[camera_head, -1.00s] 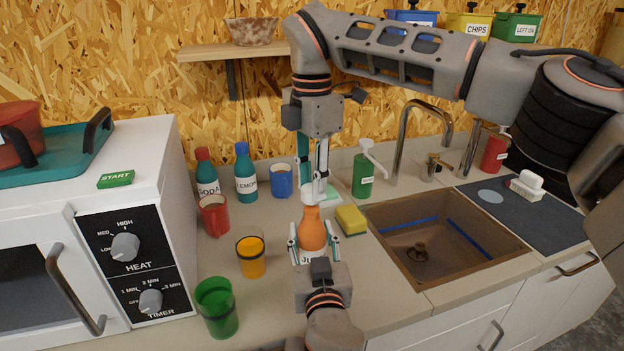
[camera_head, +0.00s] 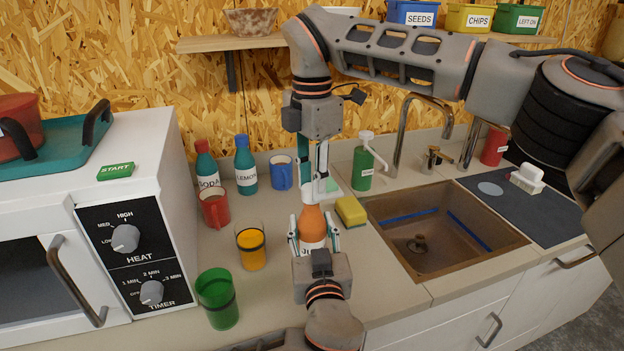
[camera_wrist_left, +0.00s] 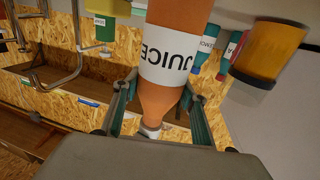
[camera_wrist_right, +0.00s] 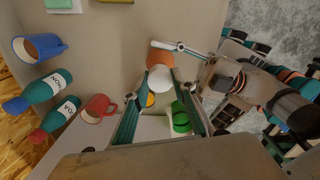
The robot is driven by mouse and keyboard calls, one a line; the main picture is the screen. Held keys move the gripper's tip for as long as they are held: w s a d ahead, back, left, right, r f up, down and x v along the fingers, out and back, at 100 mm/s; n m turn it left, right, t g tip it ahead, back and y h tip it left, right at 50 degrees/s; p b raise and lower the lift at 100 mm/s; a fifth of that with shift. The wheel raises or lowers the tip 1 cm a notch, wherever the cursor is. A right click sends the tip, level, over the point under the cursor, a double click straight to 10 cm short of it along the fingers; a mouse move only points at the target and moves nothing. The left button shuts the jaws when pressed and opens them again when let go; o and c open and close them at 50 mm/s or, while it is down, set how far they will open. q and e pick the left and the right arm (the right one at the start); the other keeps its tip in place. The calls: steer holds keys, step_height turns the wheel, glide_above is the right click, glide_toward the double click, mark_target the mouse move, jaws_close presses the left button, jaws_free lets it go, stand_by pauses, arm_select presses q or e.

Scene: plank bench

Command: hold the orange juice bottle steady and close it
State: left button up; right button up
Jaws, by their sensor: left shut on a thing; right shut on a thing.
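The orange juice bottle (camera_head: 312,225) stands upright on the counter, its JUICE label (camera_wrist_left: 168,62) readable in the left wrist view. My left gripper (camera_head: 314,238) is shut around the bottle's body from the front. My right gripper (camera_head: 316,188) comes from above, pointing down, and is shut on the white cap (camera_head: 313,196) at the bottle's neck. The cap also shows between the fingers in the right wrist view (camera_wrist_right: 160,78). The cap appears to touch the top of the bottle; its threads are hidden, so I cannot tell how tight it sits.
A glass of orange drink (camera_head: 251,247), a green cup (camera_head: 217,299) and a red mug (camera_head: 214,208) stand left of the bottle. A yellow sponge (camera_head: 350,211) lies close on the right, before the sink (camera_head: 440,235). Soda (camera_head: 206,168) and lemon (camera_head: 245,167) bottles stand behind.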

steer(key=shift+f, duration=0.5)
steer(key=m, duration=1.8)
steer(key=shift+s+a, duration=0.1)
steer(key=shift+s, duration=0.05)
steer(key=shift+m, duration=1.1)
